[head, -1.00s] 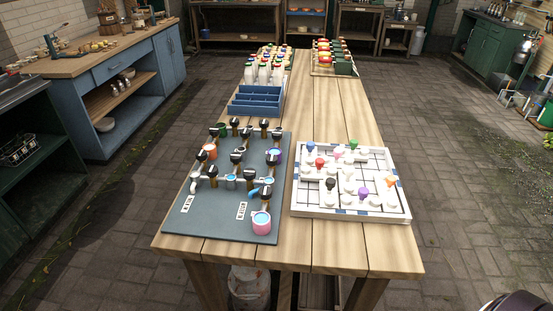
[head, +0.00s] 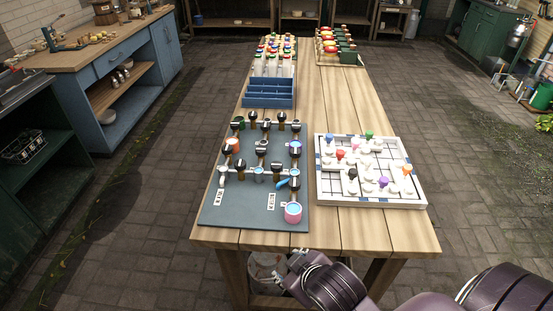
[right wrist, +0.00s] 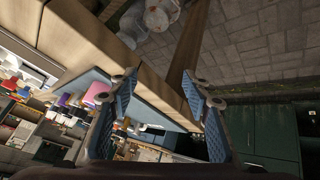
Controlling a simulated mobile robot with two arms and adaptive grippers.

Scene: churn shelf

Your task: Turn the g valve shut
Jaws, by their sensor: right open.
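The grey valve board (head: 240,208) lies flat at the near left end of the wooden table. It carries white pipes and several dark-topped valves (head: 262,148). A pink cup (head: 293,213) with blue inside stands at its near right corner, and a blue handle (head: 283,184) shows just behind it. The valve letters are too small to read, so I cannot tell which is g. My right gripper (head: 292,261) is low in front of the table's near edge, away from the valves. In the right wrist view its two blue-padded fingers (right wrist: 160,92) stand apart with nothing between them. My left gripper is not seen.
A white puzzle board (head: 372,203) with coloured pegs lies to the right of the valve board. A blue crate (head: 268,98) and bottles stand behind. The table's near edge (head: 340,246) is close to my arm. A pale bucket (head: 268,268) sits underneath.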

